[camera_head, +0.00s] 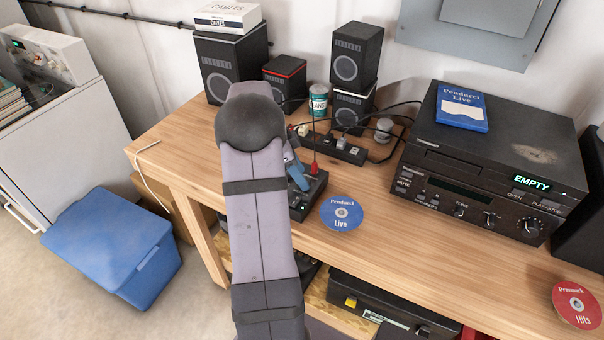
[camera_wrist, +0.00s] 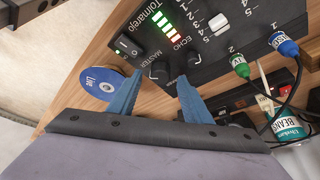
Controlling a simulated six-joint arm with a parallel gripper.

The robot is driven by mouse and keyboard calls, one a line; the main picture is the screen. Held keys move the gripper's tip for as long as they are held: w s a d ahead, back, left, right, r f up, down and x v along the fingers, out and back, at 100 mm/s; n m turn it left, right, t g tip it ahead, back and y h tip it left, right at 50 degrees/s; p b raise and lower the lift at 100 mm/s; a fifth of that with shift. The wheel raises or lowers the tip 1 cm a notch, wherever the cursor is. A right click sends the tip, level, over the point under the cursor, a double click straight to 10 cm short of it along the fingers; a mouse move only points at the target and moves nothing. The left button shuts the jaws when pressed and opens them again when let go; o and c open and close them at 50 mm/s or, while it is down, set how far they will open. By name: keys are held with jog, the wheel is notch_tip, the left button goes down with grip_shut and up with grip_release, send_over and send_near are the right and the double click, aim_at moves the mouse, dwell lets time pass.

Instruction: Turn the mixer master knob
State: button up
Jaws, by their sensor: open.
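The black mixer (camera_wrist: 225,50) lies on the wooden table, with a level meter, a slider, a switch and labels. Its dark master knob (camera_wrist: 160,69) shows in the wrist view next to the "MASTER" label, with the echo knob (camera_wrist: 193,57) to its right. My gripper (camera_wrist: 160,76) has two blue fingers spread apart, with the master knob appearing between their tips. I cannot tell whether they touch it. In the head view the mixer (camera_head: 312,192) is partly hidden behind my arm, and a blue finger of my gripper (camera_head: 299,178) is over it.
A blue "Live" disc (camera_head: 341,212) lies right of the mixer. Cables with green and blue plugs (camera_wrist: 240,65) enter the mixer. A power strip (camera_head: 335,146), a can (camera_head: 318,100) and speakers (camera_head: 352,55) stand behind. A black stereo (camera_head: 485,165) occupies the right.

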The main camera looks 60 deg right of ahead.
jog(key=shift+x, duration=0.95)
jog(key=c, duration=1.1)
jog(key=shift+o, duration=0.2)
